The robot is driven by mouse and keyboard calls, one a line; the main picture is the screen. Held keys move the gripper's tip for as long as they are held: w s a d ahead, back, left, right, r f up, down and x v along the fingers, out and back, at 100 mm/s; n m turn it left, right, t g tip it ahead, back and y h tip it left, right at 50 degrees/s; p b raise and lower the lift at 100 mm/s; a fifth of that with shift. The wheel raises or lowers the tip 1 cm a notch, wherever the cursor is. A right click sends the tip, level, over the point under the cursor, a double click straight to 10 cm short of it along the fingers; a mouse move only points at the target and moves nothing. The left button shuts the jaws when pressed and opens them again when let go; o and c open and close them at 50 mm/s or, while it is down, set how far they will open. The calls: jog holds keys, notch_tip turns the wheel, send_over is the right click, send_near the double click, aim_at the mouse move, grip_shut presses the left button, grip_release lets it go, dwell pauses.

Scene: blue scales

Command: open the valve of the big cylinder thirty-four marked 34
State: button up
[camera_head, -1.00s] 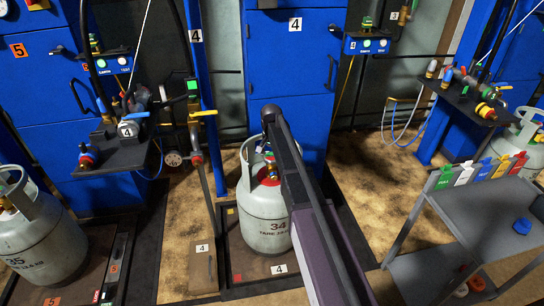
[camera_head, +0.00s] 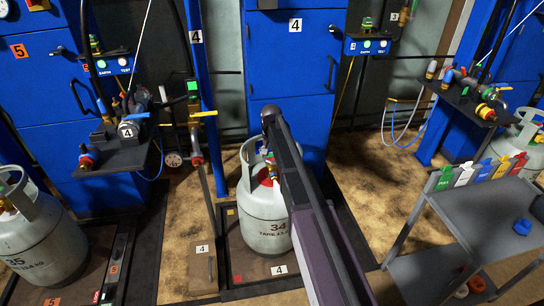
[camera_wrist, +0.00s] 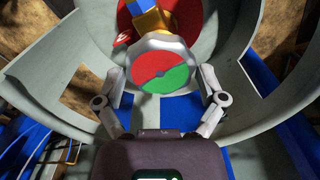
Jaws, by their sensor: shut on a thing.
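The big grey cylinder (camera_head: 258,228) marked 34 stands upright on the scale at bay 4, partly covered by my arm in the head view. In the wrist view its pale collar (camera_wrist: 72,85) curves around the valve. The valve's white handwheel (camera_wrist: 150,52) has a round red and green top (camera_wrist: 178,77). My gripper (camera_wrist: 163,84) is inside the collar, with one finger on each side of the handwheel, and is shut on it. A brass valve body (camera_wrist: 152,20) with a blue part shows beyond the wheel.
Cylinder 35 (camera_head: 40,245) stands on the left. A valve shelf (camera_head: 125,155) with fittings is left of cylinder 34. A grey cart (camera_head: 475,205) with coloured tags is on the right. Brown floor (camera_head: 365,165) is clear between arm and cart.

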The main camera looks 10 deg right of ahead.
jog(key=n, duration=0.4)
jog(key=shift+n, duration=2.2)
jog(key=o, duration=0.8)
